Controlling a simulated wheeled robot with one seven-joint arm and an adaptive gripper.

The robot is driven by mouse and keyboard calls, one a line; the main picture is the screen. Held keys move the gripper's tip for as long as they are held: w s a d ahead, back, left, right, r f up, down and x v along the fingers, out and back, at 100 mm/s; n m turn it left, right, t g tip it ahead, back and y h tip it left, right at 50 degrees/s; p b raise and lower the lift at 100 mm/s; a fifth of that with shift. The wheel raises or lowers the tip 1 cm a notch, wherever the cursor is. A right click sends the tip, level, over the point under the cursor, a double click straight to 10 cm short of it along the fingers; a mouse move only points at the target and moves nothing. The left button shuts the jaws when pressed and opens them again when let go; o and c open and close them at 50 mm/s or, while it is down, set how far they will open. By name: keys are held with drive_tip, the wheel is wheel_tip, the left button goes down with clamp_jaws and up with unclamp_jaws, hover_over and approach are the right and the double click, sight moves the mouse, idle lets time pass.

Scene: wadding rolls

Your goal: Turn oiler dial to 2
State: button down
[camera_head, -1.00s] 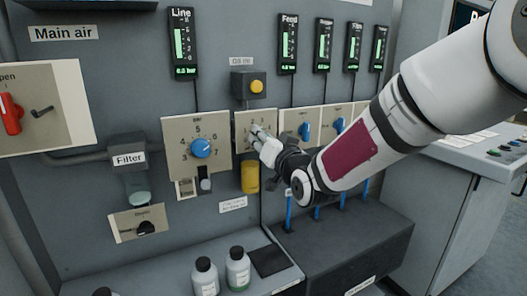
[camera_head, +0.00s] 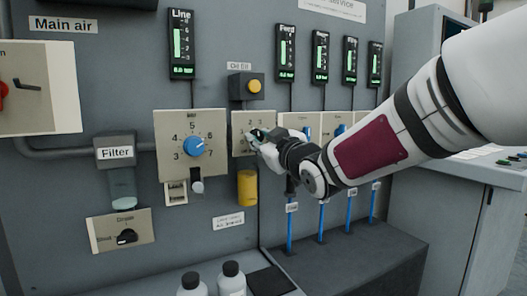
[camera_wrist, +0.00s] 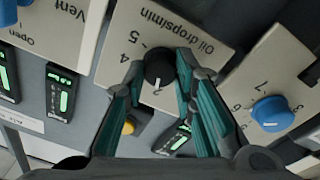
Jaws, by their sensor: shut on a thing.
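The oiler dial is a black round knob (camera_wrist: 159,68) on a beige plate marked "Oil drops/min" (camera_wrist: 192,28), which appears roughly upside down in the wrist view. In the head view this plate (camera_head: 240,146) sits below the yellow button, and my gripper hides most of its knob. My gripper (camera_wrist: 160,70) has its two teal-padded fingers on either side of the knob, shut on it. A small white mark shows at the knob's lower edge in the wrist view.
A larger plate with a blue dial (camera_head: 194,146) is just left of the oiler plate. A yellow button (camera_head: 255,86) is above and a yellow cup (camera_head: 247,188) below. Blue tubes (camera_head: 290,225) hang to the right. White bottles (camera_head: 231,280) stand at the bottom.

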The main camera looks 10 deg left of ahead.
drive_tip(key=shift+n+b, duration=0.45)
drive_tip(key=shift+n, duration=0.15)
drive_tip(key=c, duration=1.3)
unclamp_jaws()
drive_tip(key=shift+s, duration=0.1)
drive_tip(key=v, duration=1.2)
drive_tip(key=shift+d, duration=0.1)
